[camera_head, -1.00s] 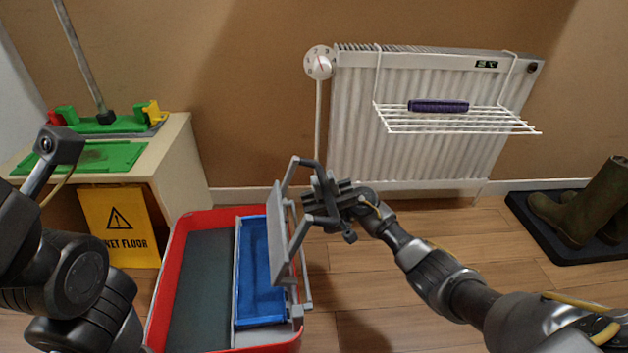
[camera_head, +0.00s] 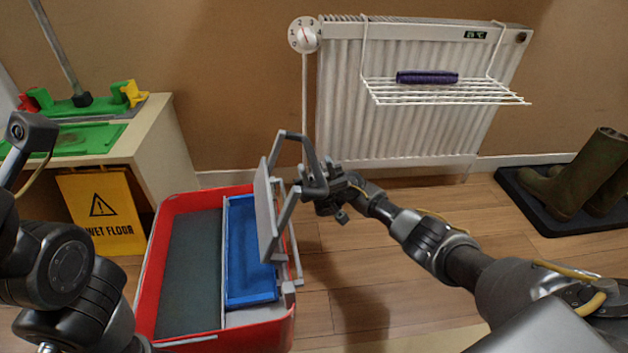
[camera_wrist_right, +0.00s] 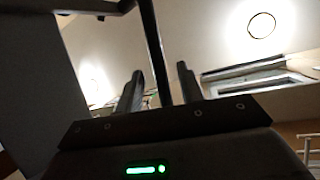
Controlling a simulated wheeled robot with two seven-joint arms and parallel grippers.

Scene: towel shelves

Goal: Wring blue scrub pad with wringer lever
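A flat blue rectangle (camera_head: 250,255) lies in the right-hand compartment of a red bucket (camera_head: 150,290); I cannot tell pad from liner. A grey wringer with an upright plate (camera_head: 266,212) and a bar-frame lever (camera_head: 290,138) stands over that side, the plate hiding part of the blue. My right gripper (camera_head: 308,187) is at the lever's right side. In the right wrist view a dark lever bar (camera_wrist_right: 158,45) passes between the two separated fingers (camera_wrist_right: 160,92), with gaps visible on both sides. My left arm shows at the left edge, but its gripper is not visible.
A yellow wet-floor sign (camera_head: 102,208) leans by a cabinet with green items (camera_head: 75,138). A white radiator (camera_head: 395,125) carries a wire rack with a purple roll (camera_head: 427,77). Boots (camera_head: 575,185) stand on a black tray at right. Wooden floor right of the bucket is open.

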